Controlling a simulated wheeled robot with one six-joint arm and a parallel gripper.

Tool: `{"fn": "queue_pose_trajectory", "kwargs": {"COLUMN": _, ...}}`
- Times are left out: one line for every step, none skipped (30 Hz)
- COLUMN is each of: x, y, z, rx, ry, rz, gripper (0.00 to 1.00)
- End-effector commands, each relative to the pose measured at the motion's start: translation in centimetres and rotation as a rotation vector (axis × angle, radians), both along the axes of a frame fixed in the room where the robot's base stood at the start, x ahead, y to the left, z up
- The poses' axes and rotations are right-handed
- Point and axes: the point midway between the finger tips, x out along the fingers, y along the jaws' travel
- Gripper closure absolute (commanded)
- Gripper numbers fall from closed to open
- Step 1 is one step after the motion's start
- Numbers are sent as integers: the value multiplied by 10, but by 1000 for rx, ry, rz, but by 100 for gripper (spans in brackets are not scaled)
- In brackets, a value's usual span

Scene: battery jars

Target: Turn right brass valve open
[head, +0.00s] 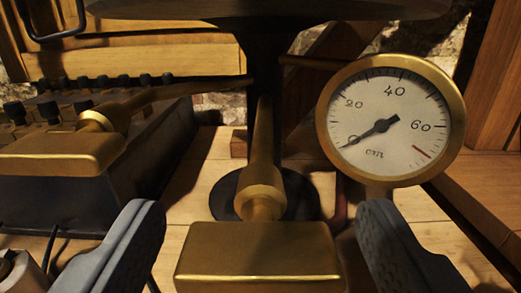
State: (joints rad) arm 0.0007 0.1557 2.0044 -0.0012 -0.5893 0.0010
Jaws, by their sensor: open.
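The right brass valve (258,262) shows at the bottom middle of the head view, as a blocky brass handle on a round brass stem. The stem runs up and back toward a dark column. My gripper (260,218) is open, with one grey finger at the lower left and one at the lower right. The handle appears between the two fingers, with a gap on both sides. No contact shows. The left brass valve (58,152) has a similar handle at the left, outside my fingers. The lower edge of the right handle is close to the frame's bottom.
A round brass gauge (352,104) stands at the right, behind my right finger; its needle points near 0. A dark box with several black knobs (150,150) is at the left. A dark round plate overhangs the top. Pale wooden boards (195,212) lie below.

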Motion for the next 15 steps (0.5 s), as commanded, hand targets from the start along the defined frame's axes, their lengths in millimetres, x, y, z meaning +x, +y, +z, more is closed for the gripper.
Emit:
{"fn": "queue_pose_trajectory", "kwargs": {"x": 7, "y": 0, "z": -1, "rx": 0, "ry": 1, "rz": 0, "gripper": 31}}
{"fn": "queue_pose_trajectory", "kwargs": {"x": 10, "y": 0, "z": 0, "rx": 0, "ry": 0, "rz": 0, "gripper": 31}}
{"fn": "queue_pose_trajectory", "kwargs": {"x": 14, "y": 0, "z": 0, "rx": 0, "ry": 0, "rz": 0, "gripper": 31}}
{"fn": "queue_pose_trajectory", "kwargs": {"x": 17, "y": 0, "z": 0, "rx": 0, "ry": 0, "rz": 0, "gripper": 31}}
{"fn": "queue_pose_trajectory", "kwargs": {"x": 19, "y": 0, "z": -1, "rx": 0, "ry": 1, "rz": 0, "gripper": 31}}
{"fn": "queue_pose_trajectory", "kwargs": {"x": 22, "y": 0, "z": -1, "rx": 0, "ry": 1, "rz": 0, "gripper": 31}}
{"fn": "queue_pose_trajectory", "kwargs": {"x": 24, "y": 0, "z": 0, "rx": 0, "ry": 0, "rz": 0, "gripper": 31}}
{"fn": "queue_pose_trajectory", "kwargs": {"x": 25, "y": 0, "z": 0, "rx": 0, "ry": 0, "rz": 0, "gripper": 31}}
{"fn": "queue_pose_trajectory", "kwargs": {"x": 27, "y": 0, "z": 0, "rx": 0, "ry": -1, "rz": 0, "gripper": 31}}
{"fn": "queue_pose_trajectory", "kwargs": {"x": 27, "y": 0, "z": 0, "rx": 0, "ry": -1, "rz": 0, "gripper": 31}}
{"fn": "queue_pose_trajectory", "kwargs": {"x": 28, "y": 0, "z": 0, "rx": 0, "ry": -1, "rz": 0, "gripper": 31}}
{"fn": "queue_pose_trajectory", "kwargs": {"x": 28, "y": 0, "z": 0, "rx": 0, "ry": -1, "rz": 0, "gripper": 31}}
{"fn": "queue_pose_trajectory", "kwargs": {"x": 28, "y": 0, "z": 0, "rx": 0, "ry": -1, "rz": 0, "gripper": 31}}
{"fn": "queue_pose_trajectory", "kwargs": {"x": 28, "y": 0, "z": 0, "rx": 0, "ry": -1, "rz": 0, "gripper": 31}}
{"fn": "queue_pose_trajectory", "kwargs": {"x": 28, "y": 0, "z": 0, "rx": 0, "ry": 0, "rz": 0, "gripper": 31}}
